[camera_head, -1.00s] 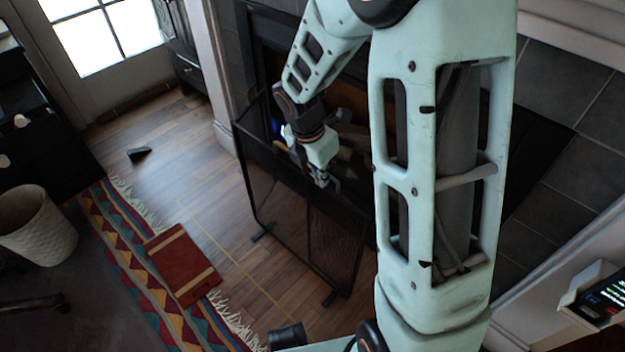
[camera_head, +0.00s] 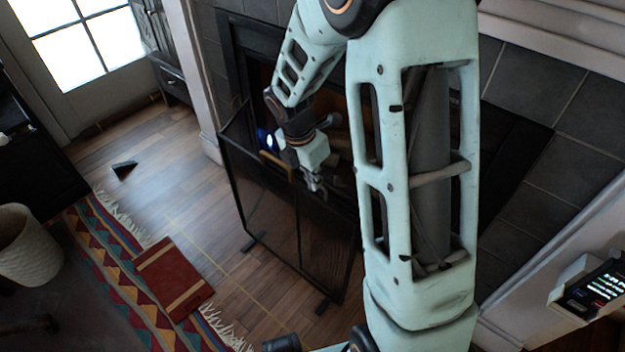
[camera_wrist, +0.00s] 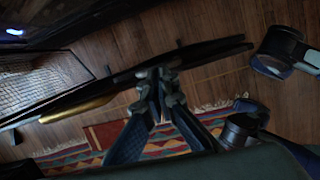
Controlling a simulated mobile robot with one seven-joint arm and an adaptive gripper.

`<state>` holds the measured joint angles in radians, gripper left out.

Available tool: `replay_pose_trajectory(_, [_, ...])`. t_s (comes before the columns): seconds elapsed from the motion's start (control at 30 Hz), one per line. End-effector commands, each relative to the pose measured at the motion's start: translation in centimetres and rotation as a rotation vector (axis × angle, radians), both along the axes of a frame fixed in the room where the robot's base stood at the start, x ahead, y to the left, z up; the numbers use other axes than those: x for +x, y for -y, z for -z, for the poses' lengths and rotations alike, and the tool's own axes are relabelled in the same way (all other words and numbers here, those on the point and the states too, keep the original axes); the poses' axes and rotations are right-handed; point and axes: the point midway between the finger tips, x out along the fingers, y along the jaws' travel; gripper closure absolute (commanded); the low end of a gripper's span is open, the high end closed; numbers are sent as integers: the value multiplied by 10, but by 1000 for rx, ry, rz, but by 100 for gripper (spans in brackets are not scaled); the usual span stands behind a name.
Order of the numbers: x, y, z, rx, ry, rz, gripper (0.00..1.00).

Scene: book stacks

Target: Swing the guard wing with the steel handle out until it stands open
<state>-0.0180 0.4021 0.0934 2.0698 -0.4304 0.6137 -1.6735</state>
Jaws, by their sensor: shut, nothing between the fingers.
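The black mesh fireguard (camera_head: 268,205) stands on the wooden floor in front of the fireplace, its panels joined at upright edges. My gripper (camera_head: 317,185) is shut and empty at the guard's top edge, on the fireplace side or just above it. A brass-coloured bar (camera_head: 277,166) shows left of my gripper. In the wrist view my fingertips (camera_wrist: 158,78) meet beside a dark rail (camera_wrist: 205,52), and I cannot tell if they touch it. A brass-coloured bar (camera_wrist: 78,110) lies along that rail. I cannot make out a steel handle; my arm hides the guard's right part.
A red book (camera_head: 172,278) lies on the striped rug (camera_head: 110,252). A white wastebasket (camera_head: 27,245) stands at the left. A small black wedge (camera_head: 124,168) is on the floor. The wooden floor before the guard (camera_head: 200,225) is mostly clear.

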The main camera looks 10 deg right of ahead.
Motion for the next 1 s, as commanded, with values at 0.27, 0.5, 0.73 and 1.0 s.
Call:
replay_pose_trajectory(0.27, [5,6,-1,0,0,50,100])
replay_pose_trajectory(0.5, [13,19,-2,-1,-2,162,100])
replay_pose_trajectory(0.73, [25,44,-4,-1,-2,361,100])
replay_pose_trajectory(1.0, [32,79,-3,-1,-2,620,100])
